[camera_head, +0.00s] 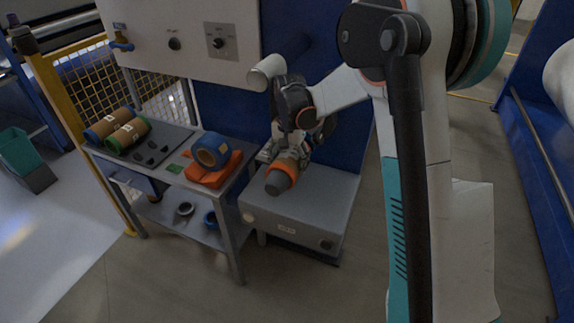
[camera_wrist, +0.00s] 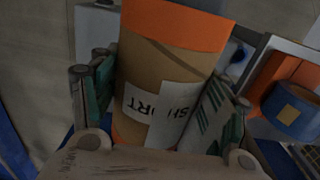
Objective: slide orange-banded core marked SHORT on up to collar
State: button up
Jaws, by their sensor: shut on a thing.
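The orange-banded core (camera_wrist: 165,62) is a brown tube with orange at both ends and a white label. The label's letters read as part of SHORT, upside down. My gripper (camera_wrist: 160,90) is shut on it, with one finger on each side. In the head view, the core (camera_head: 289,167) lies tilted over the grey box, its orange end toward the camera. A grey-brown round end shows inside that orange band; I cannot tell whether it is a shaft. My gripper (camera_head: 293,153) is at its far end. I cannot make out a collar.
The grey box (camera_head: 310,205) has a bare top in front. A pale cylinder (camera_head: 267,71) sticks out near my arm.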

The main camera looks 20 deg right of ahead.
jog(key=shift+w+d, duration=0.1)
dwell(0.3)
jog(key=shift+w+d, duration=0.3)
jog(key=shift+w, duration=0.05)
jog(key=o, duration=1.4)
